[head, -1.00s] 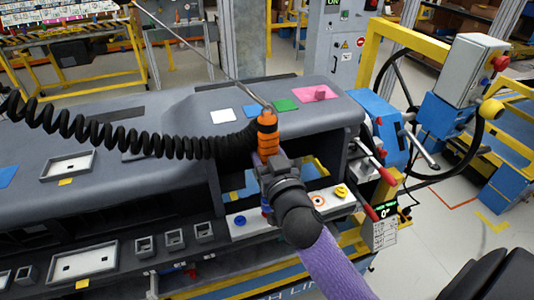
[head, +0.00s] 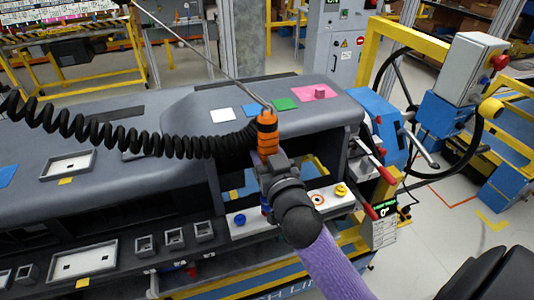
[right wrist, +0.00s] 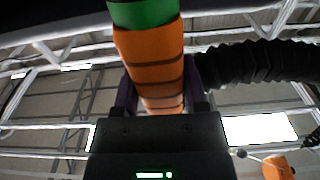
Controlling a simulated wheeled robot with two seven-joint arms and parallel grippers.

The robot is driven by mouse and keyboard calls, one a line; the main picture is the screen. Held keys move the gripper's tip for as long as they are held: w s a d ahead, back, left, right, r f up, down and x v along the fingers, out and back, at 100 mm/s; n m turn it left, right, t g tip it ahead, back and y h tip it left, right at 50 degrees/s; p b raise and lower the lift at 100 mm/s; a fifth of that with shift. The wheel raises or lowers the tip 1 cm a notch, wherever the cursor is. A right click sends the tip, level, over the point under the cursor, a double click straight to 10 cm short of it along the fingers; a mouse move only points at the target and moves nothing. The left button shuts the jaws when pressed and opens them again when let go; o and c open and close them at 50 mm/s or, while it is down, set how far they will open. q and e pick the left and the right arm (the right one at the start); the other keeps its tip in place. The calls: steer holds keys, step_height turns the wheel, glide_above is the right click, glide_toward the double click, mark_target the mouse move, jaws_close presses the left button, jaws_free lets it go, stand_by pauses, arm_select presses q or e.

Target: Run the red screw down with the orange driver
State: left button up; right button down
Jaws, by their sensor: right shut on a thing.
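The orange driver (head: 267,130) stands upright over the dashboard module, hanging from a thin arm with a black coiled hose beside it. My right gripper (head: 267,160) is shut around its lower body. In the right wrist view the orange driver (right wrist: 152,55) has dark bands and a green section at the top, and it sits between the fingers of the right gripper (right wrist: 160,100). The driver's tip is hidden behind my gripper and wrist. I cannot make out the red screw in either view. My left gripper is not in view.
A light strip on the module carries a blue knob (head: 239,219), an orange ring (head: 317,199) and a yellow knob (head: 341,190). The coiled hose (head: 130,140) stretches left above the dashboard (head: 60,207). Red-tipped levers (head: 372,211) stand at the module's right end.

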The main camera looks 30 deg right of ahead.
steer(key=shift+f+b, duration=0.65)
steer(key=shift+f, duration=0.15)
stand_by(0.9)
steer(key=shift+f+p, duration=0.3)
steer(key=shift+f, duration=0.25)
stand_by(2.4)
